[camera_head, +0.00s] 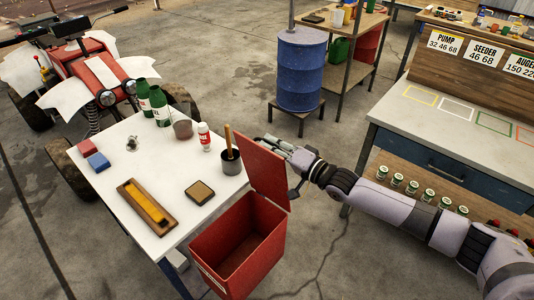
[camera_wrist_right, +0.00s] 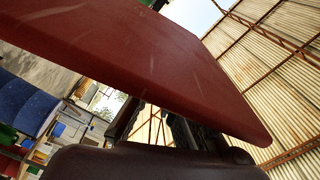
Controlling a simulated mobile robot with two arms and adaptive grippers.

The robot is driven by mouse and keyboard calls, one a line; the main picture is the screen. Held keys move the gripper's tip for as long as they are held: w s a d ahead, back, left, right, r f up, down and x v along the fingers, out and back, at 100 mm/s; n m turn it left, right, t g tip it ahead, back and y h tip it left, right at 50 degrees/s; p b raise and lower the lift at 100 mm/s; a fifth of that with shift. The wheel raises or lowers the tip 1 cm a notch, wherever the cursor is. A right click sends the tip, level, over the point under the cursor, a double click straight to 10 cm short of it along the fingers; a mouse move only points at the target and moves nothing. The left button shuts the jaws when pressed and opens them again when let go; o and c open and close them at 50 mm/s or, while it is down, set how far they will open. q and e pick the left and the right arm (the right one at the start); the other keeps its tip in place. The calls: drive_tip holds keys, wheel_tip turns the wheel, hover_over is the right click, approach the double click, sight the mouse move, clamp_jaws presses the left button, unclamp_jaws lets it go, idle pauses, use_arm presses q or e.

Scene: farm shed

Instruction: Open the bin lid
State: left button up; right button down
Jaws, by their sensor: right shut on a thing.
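The red bin (camera_head: 240,250) stands at the right front corner of the white table, and its dark inside shows. Its red lid (camera_head: 264,172) is raised upright at the bin's back right edge. My right gripper (camera_head: 290,160) is at the lid's upper right side, shut on the lid. In the right wrist view the lid (camera_wrist_right: 140,55) fills the upper middle, close above the dark gripper parts; the fingertips' contact is largely hidden there. My left gripper is not in view.
The white table (camera_head: 120,190) holds green bottles, a pot with a brush, a wooden tray and blocks. A blue barrel (camera_head: 301,75) on a stand is behind. A workbench (camera_head: 430,115) with a blue drawer is at right, beside my right arm.

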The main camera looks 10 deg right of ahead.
drive_tip(key=shift+w+d+r, duration=0.2)
drive_tip(key=shift+w+d, duration=0.25)
drive_tip(key=shift+d, duration=0.1)
drive_tip(key=c, duration=1.7)
unclamp_jaws()
drive_tip(key=shift+s+a, duration=0.1)
drive_tip(key=v, duration=1.2)
